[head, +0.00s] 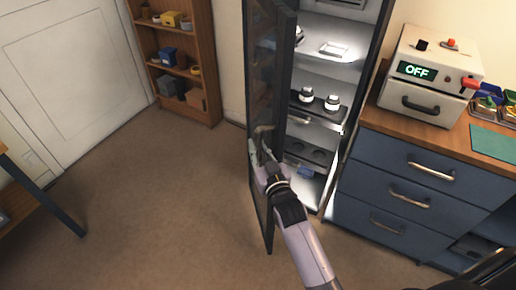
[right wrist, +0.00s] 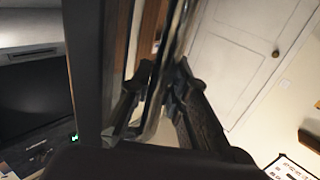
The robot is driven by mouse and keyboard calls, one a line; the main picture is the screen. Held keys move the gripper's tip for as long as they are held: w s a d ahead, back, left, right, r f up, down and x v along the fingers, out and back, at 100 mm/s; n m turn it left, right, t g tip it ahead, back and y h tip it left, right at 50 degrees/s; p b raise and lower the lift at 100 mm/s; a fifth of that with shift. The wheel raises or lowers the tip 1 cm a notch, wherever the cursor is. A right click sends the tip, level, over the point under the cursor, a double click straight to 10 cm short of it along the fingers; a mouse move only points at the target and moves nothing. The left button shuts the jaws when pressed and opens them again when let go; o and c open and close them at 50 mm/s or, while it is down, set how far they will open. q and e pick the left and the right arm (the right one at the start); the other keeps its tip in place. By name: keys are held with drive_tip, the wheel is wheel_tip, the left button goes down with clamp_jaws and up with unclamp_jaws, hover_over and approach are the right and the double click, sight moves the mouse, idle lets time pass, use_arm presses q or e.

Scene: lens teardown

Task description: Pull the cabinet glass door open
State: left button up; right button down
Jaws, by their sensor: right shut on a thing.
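The cabinet's dark-framed glass door (head: 262,210) stands swung well open in the head view, to the left of the lit cabinet interior (head: 322,75). My right gripper (head: 263,150) is at the door's near side, around mid-height. In the right wrist view, my right gripper's two fingers (right wrist: 163,85) are closed around a thin upright bar, which looks like the door's handle or edge; I cannot tell which. The grip itself is partly hidden by the fingers in the head view. My left gripper is not in view.
White shelves in the cabinet hold small lens parts (head: 332,103). A blue drawer unit (head: 400,185) with a device reading OFF (head: 432,75) stands right of the cabinet. A wooden bookshelf (head: 175,60) stands at the back left. The carpet (head: 150,190) left of the door is clear.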

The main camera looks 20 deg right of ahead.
idle(0.3)
drive_tip(key=c, duration=1.5)
unclamp_jaws()
drive_tip(key=s, duration=1.2)
drive_tip(key=shift+c, duration=0.3)
